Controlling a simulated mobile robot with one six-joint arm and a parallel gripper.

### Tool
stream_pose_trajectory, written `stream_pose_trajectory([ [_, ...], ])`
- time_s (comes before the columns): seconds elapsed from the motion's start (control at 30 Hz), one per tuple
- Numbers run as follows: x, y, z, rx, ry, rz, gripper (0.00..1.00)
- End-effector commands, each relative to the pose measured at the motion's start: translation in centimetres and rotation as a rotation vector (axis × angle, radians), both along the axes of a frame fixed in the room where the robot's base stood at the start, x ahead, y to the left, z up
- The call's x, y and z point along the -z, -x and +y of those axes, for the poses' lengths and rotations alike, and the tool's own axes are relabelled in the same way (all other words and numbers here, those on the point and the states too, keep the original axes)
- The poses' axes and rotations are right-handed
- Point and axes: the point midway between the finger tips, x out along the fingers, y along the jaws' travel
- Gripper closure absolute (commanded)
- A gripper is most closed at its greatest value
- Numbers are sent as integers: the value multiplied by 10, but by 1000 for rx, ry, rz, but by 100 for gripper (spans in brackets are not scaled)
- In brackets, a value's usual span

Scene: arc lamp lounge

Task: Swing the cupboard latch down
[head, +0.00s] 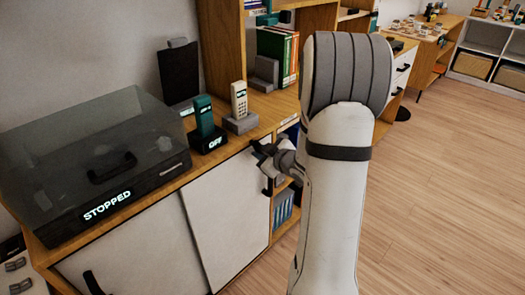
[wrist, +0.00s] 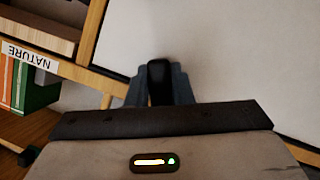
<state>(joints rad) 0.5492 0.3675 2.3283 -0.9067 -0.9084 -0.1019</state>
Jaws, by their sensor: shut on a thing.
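My gripper (head: 263,153) is at the upper right corner of the white cupboard door (head: 227,208). In the wrist view, its two fingers (wrist: 159,88) are closed around a black latch (wrist: 159,74), with the white door (wrist: 230,60) behind. Only the latch's rounded dark end shows between the fingers; the rest is hidden. In the head view the fingers and my arm cover much of this spot, and I cannot tell the latch's angle there. A dark handle (head: 267,187) shows just below the gripper by the door's right edge.
A grey see-through-lidded turntable (head: 90,160) reading STOPPED stands on the cabinet top, beside a teal handset (head: 204,122) on a base reading OFF and a white handset (head: 239,100). Open shelves with books (head: 284,208) lie right of the door. The wooden floor at right is clear.

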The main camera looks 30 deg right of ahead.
Motion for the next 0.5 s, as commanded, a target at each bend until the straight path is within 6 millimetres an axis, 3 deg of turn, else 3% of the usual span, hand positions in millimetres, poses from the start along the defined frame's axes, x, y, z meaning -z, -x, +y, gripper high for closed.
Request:
stream_pose_trajectory([
  [0.5, -2, 5, 12, 1, -373, 137, 100],
])
